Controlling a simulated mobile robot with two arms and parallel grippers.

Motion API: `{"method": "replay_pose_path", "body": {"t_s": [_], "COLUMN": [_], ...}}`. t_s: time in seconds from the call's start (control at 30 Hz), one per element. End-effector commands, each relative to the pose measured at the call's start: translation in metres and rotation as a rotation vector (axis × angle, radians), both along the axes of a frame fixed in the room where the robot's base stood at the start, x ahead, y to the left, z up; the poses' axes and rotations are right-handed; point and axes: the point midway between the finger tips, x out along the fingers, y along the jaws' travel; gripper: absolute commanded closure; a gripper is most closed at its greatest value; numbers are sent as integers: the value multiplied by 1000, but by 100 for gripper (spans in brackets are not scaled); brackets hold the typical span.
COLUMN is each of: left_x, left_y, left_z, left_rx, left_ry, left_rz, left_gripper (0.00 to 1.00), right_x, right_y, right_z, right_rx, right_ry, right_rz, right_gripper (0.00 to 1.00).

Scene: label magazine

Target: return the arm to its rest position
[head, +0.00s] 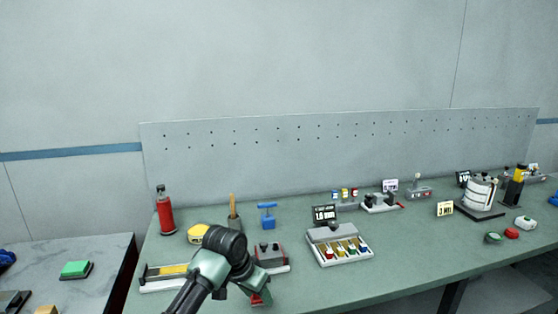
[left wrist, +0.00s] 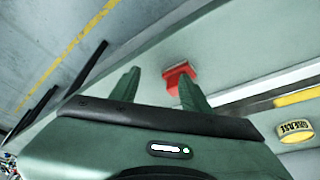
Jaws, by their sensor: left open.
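My left arm (head: 207,276) reaches over the front left part of the green workbench (head: 380,284) in the head view. Its gripper is hard to make out there. In the left wrist view my left gripper (left wrist: 159,75) has its two green fingers spread apart, with nothing between them. A red object (left wrist: 178,76) lies on the bench close to one fingertip; I cannot tell whether they touch. A red object (head: 261,298) also shows near the bench's front edge in the head view, partly hidden by my arm. My right gripper is not in view.
A red bottle (head: 165,213) stands at the back left. A tray of coloured pieces (head: 340,247) lies mid-bench. The bench front right of my arm is clear.

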Motion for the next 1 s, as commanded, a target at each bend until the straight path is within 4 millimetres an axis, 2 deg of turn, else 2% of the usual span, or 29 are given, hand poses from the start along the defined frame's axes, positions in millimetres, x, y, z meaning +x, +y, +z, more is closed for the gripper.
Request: {"method": "replay_pose_path", "body": {"t_s": [0.03, 0.17, 0.27, 0.4, 0.5, 0.7, 0.8, 1.0], "left_x": [-11, -40, -74, -135, -180, -268, -298, -342], "left_y": [0, 2, 8, 23, 40, 80, 95, 119], "left_z": [-13, -44, -72, -108, -126, -139, -138, -130], "left_rx": [-7, -22, -35, -49, -47, -14, 4, 41], "left_ry": [8, 18, 27, 38, 44, 51, 50, 52], "left_rz": [1, 13, 34, 86, 134, 239, 276, 330], "left_gripper": [53, 53, 53, 53, 53, 53, 53, 53], "right_x": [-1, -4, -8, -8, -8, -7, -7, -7], "right_y": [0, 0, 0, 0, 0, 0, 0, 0], "right_z": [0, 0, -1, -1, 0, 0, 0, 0], "right_rx": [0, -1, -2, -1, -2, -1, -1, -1], "right_ry": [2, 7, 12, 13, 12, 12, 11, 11], "right_rz": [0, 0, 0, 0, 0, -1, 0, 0], "right_gripper": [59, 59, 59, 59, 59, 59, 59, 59]}}
